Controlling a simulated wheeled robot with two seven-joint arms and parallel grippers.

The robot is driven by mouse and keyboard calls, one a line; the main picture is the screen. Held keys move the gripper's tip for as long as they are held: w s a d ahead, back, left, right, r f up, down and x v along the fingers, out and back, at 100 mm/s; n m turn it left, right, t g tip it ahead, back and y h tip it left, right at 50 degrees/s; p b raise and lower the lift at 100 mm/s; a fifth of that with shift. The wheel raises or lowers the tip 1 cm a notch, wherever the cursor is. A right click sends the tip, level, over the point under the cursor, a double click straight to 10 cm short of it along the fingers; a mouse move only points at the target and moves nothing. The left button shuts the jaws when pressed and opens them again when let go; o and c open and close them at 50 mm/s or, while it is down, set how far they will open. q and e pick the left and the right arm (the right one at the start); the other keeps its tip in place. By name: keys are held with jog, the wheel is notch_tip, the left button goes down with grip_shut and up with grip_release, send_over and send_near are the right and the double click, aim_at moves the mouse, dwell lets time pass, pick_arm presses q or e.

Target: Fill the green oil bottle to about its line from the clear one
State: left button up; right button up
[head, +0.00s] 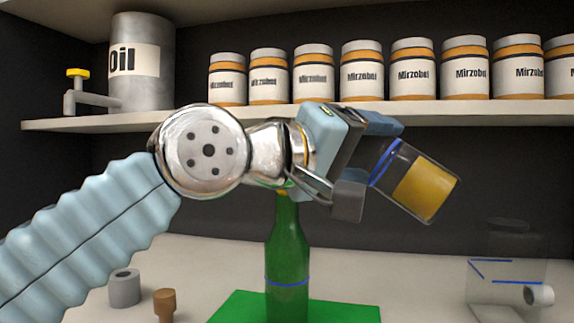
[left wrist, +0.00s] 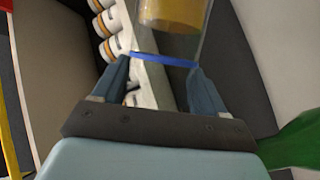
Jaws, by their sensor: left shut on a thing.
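My left gripper (head: 368,160) is shut on a clear bottle (head: 433,208) with amber oil in its lower-right end. The clear bottle is tilted, that end pointing down and right, away from the green bottle. In the left wrist view, the fingers (left wrist: 160,85) close on it by a blue band (left wrist: 163,61). The green bottle (head: 287,250) stands upright on a green mat (head: 345,312), with a blue line low on its body. Its top is at the underside of my gripper, and its mouth is hidden.
A transparent container (head: 505,270) with blue marks stands at right, a white cylinder (head: 538,295) by it. A grey ring (head: 124,288) and a brown stopper (head: 164,303) are at left. The shelf (head: 180,120) above holds an oil can (head: 142,90) and several Mirzobel jars (head: 362,75).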

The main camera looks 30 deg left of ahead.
pick_arm(q)
jog(key=shift+d+f+n+b, duration=0.15)
jog(key=shift+f+n+b, duration=0.2)
jog(key=shift+b, duration=0.35)
dwell(0.7)
jog(key=shift+d+r+n+t+h, duration=0.1)
jog(key=shift+r+n+t+h, duration=0.2)
jog(key=shift+r+n+t, duration=0.45)
dwell(2.0)
